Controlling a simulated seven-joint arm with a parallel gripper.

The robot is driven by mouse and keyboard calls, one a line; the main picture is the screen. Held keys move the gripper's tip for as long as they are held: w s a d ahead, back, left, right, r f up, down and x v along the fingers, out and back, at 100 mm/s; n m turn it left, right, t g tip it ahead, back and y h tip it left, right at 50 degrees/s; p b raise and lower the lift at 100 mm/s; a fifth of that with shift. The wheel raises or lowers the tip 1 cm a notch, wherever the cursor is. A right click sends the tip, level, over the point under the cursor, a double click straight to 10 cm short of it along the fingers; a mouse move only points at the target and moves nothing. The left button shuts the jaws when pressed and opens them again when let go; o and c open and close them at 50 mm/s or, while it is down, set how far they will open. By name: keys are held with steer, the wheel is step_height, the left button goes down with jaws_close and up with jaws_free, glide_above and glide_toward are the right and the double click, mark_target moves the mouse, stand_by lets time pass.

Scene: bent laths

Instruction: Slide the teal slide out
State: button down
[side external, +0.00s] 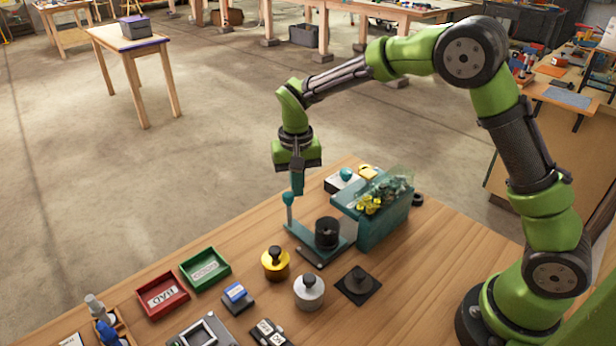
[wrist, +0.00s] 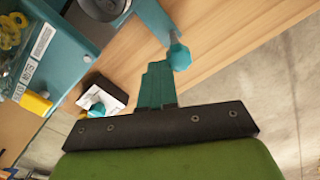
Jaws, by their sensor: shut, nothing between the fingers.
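The teal slide (side external: 315,240) is a flat plate reaching out from the foot of the teal housing (side external: 378,228). A black cylinder (side external: 327,232) stands on it. An upright post with a teal knob (side external: 288,198) rises at its outer end. In the wrist view the knob (wrist: 179,57) sits just right of my fingertips, with a strip of the slide (wrist: 154,18) beyond it. My gripper (side external: 298,191) is shut and empty, pointing down beside the knob on its housing side. The wrist view shows my gripper (wrist: 156,66) with its fingers together. I cannot tell whether they touch the knob.
Yellow parts (side external: 368,204) lie under a clear cover on the housing. A white box with a teal button (side external: 345,175) stands behind. A gold weight (side external: 275,263), a silver weight (side external: 309,291), a red tray (side external: 163,296) and a green tray (side external: 205,270) stand in front.

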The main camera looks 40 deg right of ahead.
step_height(320, 180, up, 6)
stand_by(1.5)
steer(key=s+d+r+n+t+y, duration=0.1)
steer(key=s+d+r+t, duration=0.1)
steer(key=s, duration=0.9)
steer(key=s+d+r+n+t+y, duration=0.1)
steer(key=s+r+t, duration=0.4)
steer(key=s, duration=0.7)
steer(key=shift+d+r, duration=0.7)
steer(key=shift+r, duration=0.4)
